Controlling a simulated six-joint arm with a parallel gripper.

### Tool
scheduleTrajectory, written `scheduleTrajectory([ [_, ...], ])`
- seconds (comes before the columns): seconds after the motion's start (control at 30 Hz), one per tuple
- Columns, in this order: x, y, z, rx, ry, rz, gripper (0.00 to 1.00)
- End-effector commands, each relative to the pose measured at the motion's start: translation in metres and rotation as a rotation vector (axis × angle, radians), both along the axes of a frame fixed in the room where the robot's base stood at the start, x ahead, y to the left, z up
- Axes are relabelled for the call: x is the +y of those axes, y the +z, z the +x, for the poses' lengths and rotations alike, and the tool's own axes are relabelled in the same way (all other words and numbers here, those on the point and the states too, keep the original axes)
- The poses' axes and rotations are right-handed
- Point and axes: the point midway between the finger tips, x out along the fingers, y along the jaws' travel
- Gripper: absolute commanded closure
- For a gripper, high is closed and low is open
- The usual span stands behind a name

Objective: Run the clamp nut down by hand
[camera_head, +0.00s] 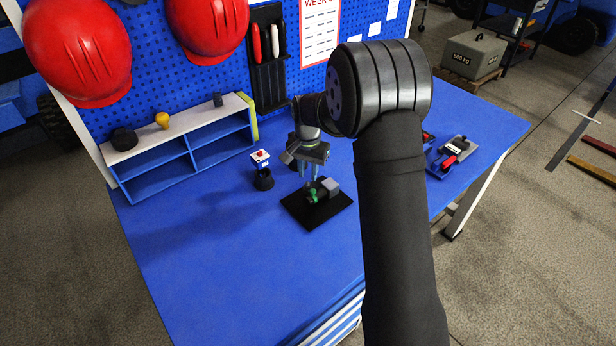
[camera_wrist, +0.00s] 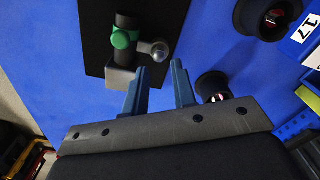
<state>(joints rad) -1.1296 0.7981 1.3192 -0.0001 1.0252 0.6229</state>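A green nut-like part (camera_head: 311,195) sits on a dark rod beside a grey block (camera_head: 330,186), on a black mat (camera_head: 334,205). In the wrist view the green part (camera_wrist: 122,39) is around the dark rod (camera_wrist: 126,20), with a silver ball-ended piece (camera_wrist: 158,49) sticking out beside it. The grey block (camera_wrist: 118,77) is at the rod's near end. My gripper (camera_head: 308,172) is over the back edge of the mat. In the wrist view its two blue fingers (camera_wrist: 160,68) are apart with nothing between them, short of the green part.
A black cup-like holder (camera_head: 264,180) with a small labelled box (camera_head: 260,158) above it stands left of the mat. A shelf (camera_head: 190,150) lines the back left. A blue tray (camera_head: 440,165) with red and grey parts is at right. The front left table is clear.

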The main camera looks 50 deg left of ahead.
Motion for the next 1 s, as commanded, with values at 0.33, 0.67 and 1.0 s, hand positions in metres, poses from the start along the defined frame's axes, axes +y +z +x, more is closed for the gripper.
scheduleTrajectory([
  [0.33,0.001,0.088,0.0,-0.003,0.0,0.005,0.75],
  [0.67,0.0,0.139,0.0,-0.001,0.0,0.002,0.75],
  [1.0,0.0,0.145,0.0,0.0,0.0,0.0,0.75],
])
